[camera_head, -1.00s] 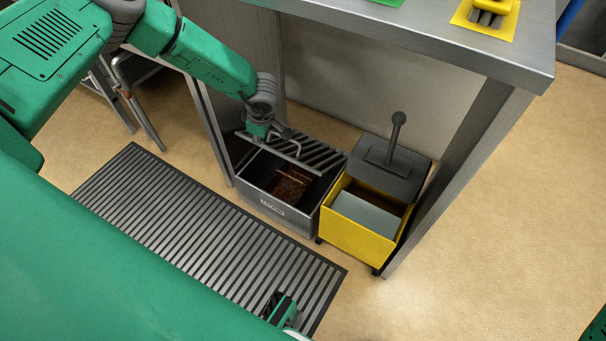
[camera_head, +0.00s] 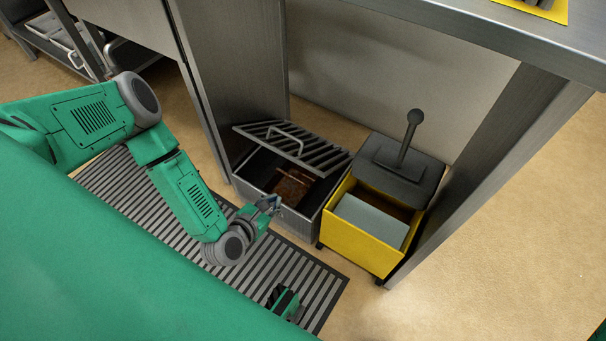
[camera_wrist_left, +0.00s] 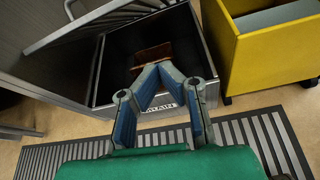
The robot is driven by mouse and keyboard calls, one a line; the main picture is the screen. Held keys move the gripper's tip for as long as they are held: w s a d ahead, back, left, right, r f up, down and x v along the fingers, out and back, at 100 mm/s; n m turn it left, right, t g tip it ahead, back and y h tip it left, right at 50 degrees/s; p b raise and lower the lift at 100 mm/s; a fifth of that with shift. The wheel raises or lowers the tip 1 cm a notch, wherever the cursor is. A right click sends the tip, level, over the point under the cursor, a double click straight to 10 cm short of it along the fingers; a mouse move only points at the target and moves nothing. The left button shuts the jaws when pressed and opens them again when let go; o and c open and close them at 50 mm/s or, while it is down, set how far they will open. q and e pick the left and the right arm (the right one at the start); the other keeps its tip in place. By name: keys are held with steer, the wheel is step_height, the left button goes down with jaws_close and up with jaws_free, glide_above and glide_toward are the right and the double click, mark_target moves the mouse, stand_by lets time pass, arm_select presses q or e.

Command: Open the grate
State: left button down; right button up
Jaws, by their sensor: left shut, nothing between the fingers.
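The grate (camera_head: 325,157) is a dark slatted lid with a bar handle (camera_head: 285,138). It stands raised and tilted toward the back of a grey metal box (camera_head: 290,217), so the box's front part is uncovered. A brown rusty piece (camera_head: 292,187) shows inside. My left gripper (camera_head: 270,203) is shut and empty, in front of the box and apart from the grate. In the left wrist view its closed fingers (camera_wrist_left: 155,72) overlap the box opening; the grate (camera_wrist_left: 105,18) is at upper left. My right gripper is not in view.
A yellow bin (camera_head: 362,240) with a dark lid and knobbed post (camera_head: 410,135) stands right beside the box. Table legs (camera_head: 490,165) and a metal panel flank them. A slatted floor mat (camera_head: 150,207) lies in front. Floor at right is clear.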

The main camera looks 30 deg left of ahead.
arm_select(q)
steer(key=w+d+n+b, duration=0.1)
steer(key=w+b, duration=0.3)
steer(key=w, duration=0.6)
steer(key=shift+w+d+r+t+h, duration=0.2)
steer(key=shift+w+d+t+h, duration=0.15)
steer(key=shift+d, duration=0.55)
